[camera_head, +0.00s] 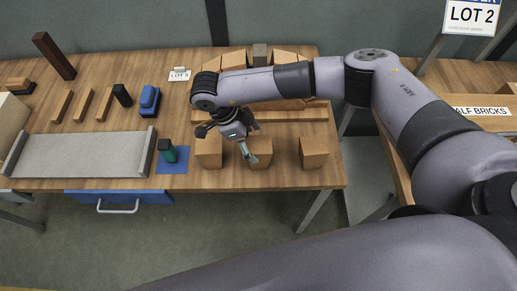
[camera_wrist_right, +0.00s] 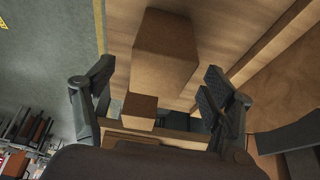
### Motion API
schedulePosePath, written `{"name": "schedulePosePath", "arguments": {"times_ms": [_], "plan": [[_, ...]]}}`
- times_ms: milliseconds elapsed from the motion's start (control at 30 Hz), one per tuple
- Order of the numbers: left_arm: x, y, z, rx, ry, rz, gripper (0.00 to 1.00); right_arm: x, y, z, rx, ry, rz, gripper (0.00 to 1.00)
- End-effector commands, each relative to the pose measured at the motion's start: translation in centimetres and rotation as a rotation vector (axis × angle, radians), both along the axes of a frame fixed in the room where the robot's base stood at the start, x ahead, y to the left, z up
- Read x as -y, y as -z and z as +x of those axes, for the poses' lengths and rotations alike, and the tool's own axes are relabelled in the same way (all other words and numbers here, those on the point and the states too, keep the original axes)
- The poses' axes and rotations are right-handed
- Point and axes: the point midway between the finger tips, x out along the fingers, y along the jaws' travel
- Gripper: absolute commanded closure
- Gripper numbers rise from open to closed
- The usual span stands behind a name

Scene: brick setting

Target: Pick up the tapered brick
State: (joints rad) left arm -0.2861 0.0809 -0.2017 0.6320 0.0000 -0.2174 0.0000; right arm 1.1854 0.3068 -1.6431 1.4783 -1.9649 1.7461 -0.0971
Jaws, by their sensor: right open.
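Three orange-brown bricks stand in a row near the table's front edge in the head view: a left one (camera_head: 208,154), a middle one (camera_head: 261,153) and a right one (camera_head: 313,152). I cannot tell for sure which is the tapered brick. My right gripper (camera_head: 229,141) is open above the left and middle bricks, with one finger in front of the middle brick. In the right wrist view, a large brown brick (camera_wrist_right: 166,50) and a smaller-looking one (camera_wrist_right: 141,110) show between the open fingers (camera_wrist_right: 158,88), which hold nothing. My left gripper is out of view.
Bricks lie behind my right arm, by a LOT 5 card (camera_head: 179,75). A green-and-black block (camera_head: 167,151) stands on a blue mat (camera_head: 173,167), beside a grey tray (camera_head: 85,156). A second table stands at right.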

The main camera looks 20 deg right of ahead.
Motion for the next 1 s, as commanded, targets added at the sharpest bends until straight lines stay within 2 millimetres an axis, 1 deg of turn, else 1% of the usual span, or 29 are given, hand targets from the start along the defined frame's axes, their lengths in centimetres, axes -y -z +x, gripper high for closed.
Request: {"name": "schedulePosePath", "arguments": {"times_ms": [33, 167, 200, 300, 400, 600, 1000], "plan": [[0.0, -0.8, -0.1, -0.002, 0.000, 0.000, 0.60, 0.4, 0.2, -0.2, -0.005, 0.002, -0.004, 0.23], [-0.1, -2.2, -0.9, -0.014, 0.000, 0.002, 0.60, 1.3, 1.9, -0.3, -0.004, 0.002, -0.004, 0.23], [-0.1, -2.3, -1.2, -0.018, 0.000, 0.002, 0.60, 1.5, 2.6, -0.4, -0.005, 0.003, -0.003, 0.23], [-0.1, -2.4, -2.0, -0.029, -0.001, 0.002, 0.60, 1.9, 3.8, -0.4, -0.003, 0.002, -0.003, 0.23], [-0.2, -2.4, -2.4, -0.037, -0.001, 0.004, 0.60, 2.0, 4.3, -0.4, -0.001, 0.001, -0.002, 0.23], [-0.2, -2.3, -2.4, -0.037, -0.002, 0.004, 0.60, 2.0, 4.4, -0.4, -0.001, 0.001, -0.002, 0.23], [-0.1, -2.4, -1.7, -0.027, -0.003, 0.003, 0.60, 2.0, 4.3, -0.4, -0.001, 0.001, -0.002, 0.50]]}}
